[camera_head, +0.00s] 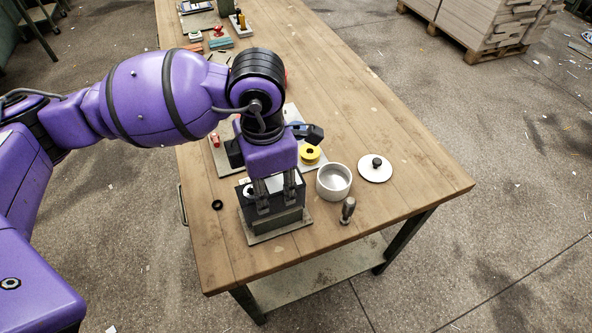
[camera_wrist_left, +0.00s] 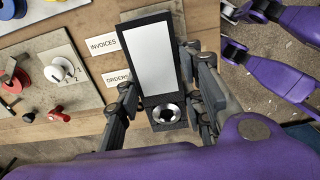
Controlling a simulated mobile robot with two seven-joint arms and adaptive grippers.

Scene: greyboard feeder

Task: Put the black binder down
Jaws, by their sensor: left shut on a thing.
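The black binder (camera_wrist_left: 158,55) has a long white label and a round ring hole on its spine. My left gripper (camera_wrist_left: 162,105) is shut on it, one finger on each side near the ring-hole end. In the head view the left gripper (camera_head: 276,203) points down at the near end of the table, with the dark binder (camera_head: 246,202) upright between its fingers. A thin grey plate (camera_head: 262,238) lies under it. The fingers hide part of the binder, and I cannot tell whether its foot touches the plate. My right gripper does not show.
Beside the binder stand a grey pot (camera_head: 333,183), its lid (camera_head: 376,170), a small metal weight (camera_head: 348,210) and a black ring (camera_head: 217,205). A yellow roll (camera_head: 310,154) lies behind. An INVOICES label (camera_wrist_left: 103,46) and ORDERS label (camera_wrist_left: 117,80) lie near the binder. The table's right front (camera_head: 400,203) is clear.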

